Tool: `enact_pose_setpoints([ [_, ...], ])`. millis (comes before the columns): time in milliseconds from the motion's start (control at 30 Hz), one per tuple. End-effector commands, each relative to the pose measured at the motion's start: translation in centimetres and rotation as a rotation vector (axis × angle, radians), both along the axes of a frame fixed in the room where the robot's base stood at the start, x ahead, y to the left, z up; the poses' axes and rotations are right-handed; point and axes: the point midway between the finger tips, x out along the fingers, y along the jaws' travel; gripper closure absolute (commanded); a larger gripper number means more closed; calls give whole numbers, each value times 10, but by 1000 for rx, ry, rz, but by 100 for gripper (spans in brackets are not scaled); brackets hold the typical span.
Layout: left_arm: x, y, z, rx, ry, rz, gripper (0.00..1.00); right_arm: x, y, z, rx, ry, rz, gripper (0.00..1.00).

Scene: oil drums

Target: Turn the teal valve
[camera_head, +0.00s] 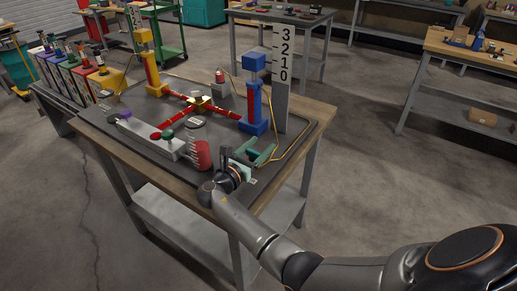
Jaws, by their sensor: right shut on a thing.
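The teal valve (264,154) is a bar-like handle near the front right corner of the dark tray on the workbench. My right gripper (238,160) is at the left end of this handle, its arm reaching in from the lower right. It is shut on the teal valve; its wrist and fingers hide part of the grip and the valve's base. My left gripper is not in view.
A blue post (253,108) and a numbered white scale (282,70) stand behind the valve. Red pipes meet at a brass fitting (199,104). Floor right of the bench is clear.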

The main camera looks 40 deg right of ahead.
Motion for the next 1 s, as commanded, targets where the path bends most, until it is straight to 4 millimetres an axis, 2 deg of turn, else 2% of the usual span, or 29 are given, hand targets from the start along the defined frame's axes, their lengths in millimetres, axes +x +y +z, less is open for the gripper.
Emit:
enact_pose_setpoints([
  [467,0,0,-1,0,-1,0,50,0,-1,1,-1,-1,-13,93],
  [500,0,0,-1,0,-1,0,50,0,-1,1,-1,-1,-13,33],
  [733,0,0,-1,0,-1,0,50,0,-1,1,-1,-1,-12,7],
  [1000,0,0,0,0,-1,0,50,0,-1,0,0,-1,-11,7],
])
